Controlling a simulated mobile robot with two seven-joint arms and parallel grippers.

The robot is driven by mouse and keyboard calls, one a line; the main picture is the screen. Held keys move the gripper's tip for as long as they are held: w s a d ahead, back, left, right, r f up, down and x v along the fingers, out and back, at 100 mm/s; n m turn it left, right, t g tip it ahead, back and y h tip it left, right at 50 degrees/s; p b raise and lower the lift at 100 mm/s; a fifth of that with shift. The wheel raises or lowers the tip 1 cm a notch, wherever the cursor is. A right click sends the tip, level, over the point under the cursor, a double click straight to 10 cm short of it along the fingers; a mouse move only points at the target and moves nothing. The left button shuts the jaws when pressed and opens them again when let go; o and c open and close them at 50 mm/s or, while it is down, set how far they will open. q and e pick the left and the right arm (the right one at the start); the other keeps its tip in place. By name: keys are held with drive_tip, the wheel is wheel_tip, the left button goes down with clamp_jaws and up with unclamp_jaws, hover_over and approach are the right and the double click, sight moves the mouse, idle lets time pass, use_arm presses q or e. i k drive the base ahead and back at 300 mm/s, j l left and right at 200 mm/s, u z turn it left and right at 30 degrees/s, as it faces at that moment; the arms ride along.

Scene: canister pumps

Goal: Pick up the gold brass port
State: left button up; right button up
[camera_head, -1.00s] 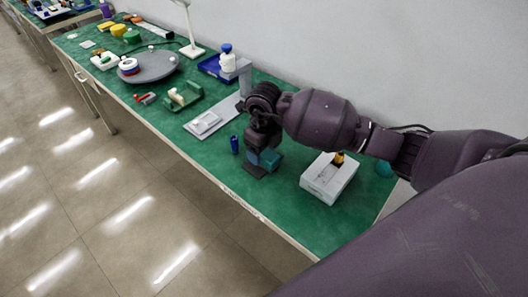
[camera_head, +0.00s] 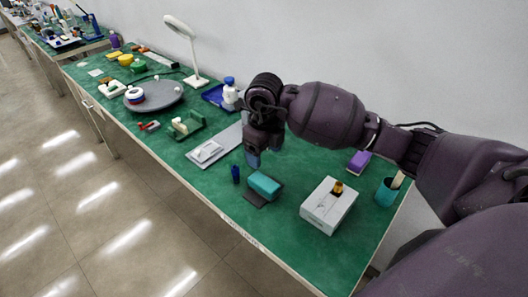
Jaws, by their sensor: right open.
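A small gold piece with a dark base, which looks like the gold brass port (camera_head: 337,187), sits on top of a white box (camera_head: 320,212) near the right end of the green table. It is too small to make out in detail. My right gripper (camera_head: 253,158) points down, open, above and behind a teal block (camera_head: 264,183), to the left of the white box. The fingers are partly hidden by the dark wrist, and I see nothing held in them. My left gripper is not in view.
The teal block rests on a dark pad, with a small blue item (camera_head: 235,173) beside it. A purple block (camera_head: 359,161) and a teal cup (camera_head: 386,192) stand beyond the white box. A grey tray (camera_head: 216,149) lies to the left. The front right of the table is clear.

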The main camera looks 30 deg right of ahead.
sight(338, 186)
drive_tip(key=k, duration=1)
